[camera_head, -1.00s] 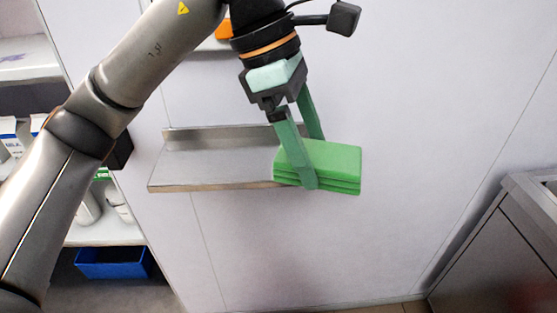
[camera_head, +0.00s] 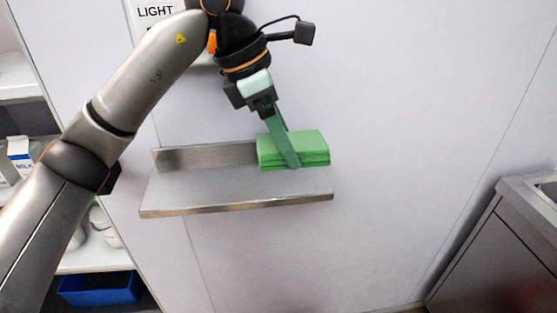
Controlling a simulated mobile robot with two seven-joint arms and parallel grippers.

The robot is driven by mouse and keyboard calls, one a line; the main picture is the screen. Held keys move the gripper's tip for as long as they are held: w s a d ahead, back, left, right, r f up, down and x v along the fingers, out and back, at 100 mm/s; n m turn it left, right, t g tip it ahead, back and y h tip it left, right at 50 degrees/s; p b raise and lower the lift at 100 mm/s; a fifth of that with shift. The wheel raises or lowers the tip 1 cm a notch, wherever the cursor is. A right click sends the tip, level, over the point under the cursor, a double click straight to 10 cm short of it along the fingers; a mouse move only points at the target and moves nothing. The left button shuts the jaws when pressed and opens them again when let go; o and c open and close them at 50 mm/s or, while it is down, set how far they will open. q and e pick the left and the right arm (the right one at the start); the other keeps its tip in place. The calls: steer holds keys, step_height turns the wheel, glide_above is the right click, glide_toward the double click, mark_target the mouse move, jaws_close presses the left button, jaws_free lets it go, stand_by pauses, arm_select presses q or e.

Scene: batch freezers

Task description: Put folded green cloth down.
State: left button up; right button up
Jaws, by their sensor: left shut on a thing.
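The folded green cloth (camera_head: 312,148) is a flat stack of several layers at the right part of a metal wall shelf (camera_head: 200,196). My left gripper (camera_head: 288,157) comes down from above with its green fingers shut on the cloth's left part. The cloth lies level over the rear right of the shelf; I cannot tell whether its underside touches the shelf. My right gripper is not in view.
The shelf's left and front parts are bare, with a raised back edge along the wall. At the left stand shelves with milk cartons (camera_head: 22,157) and a blue bin (camera_head: 100,289). A steel counter (camera_head: 500,245) is at the right.

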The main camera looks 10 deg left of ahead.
mark_target(286, 179)
arm_select(q)
steer(key=w+f, duration=0.1)
steer(key=w+a+f, duration=0.1)
steer(key=f, duration=0.2)
steer(key=shift+w+a, duration=0.3)
steer(key=shift+w, duration=0.1)
steer(key=shift+w+f, duration=0.1)
steer(key=shift+f, duration=1.55)
steer(key=shift+f, duration=0.15)
steer(key=o, duration=1)
